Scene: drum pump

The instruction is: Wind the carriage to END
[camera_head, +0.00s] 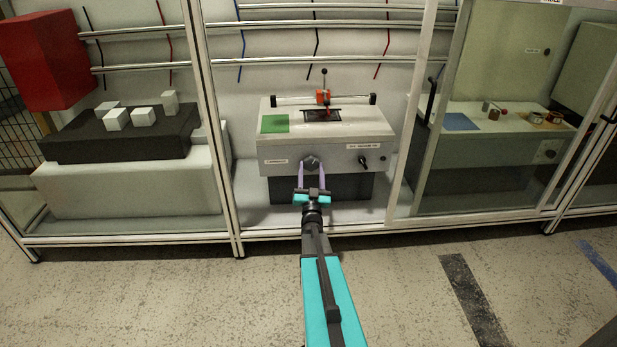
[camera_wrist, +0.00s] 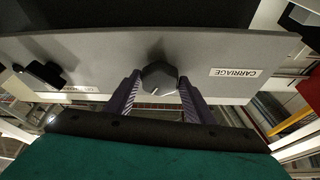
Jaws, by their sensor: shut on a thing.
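The drum pump machine (camera_head: 345,130) is a pale box with a dark lower part. Its orange carriage (camera_head: 323,98) with an upright dark handle sits about midway along the rail (camera_head: 352,99). A dark faceted knob (camera_head: 311,162) is on the front panel, left of centre; it also shows in the wrist view (camera_wrist: 159,78), near a CARRIAGE label (camera_wrist: 240,72). My gripper (camera_head: 313,171) is shut on this knob, one purple finger on each side. A light mark shows on the knob's face. No readable END mark shows.
A green square (camera_head: 275,124) lies on the machine's top. A second dark control (camera_head: 363,161) is at the panel's right. Frame posts (camera_head: 212,120) and a glazed bay (camera_head: 500,130) flank the machine. The floor in front is clear.

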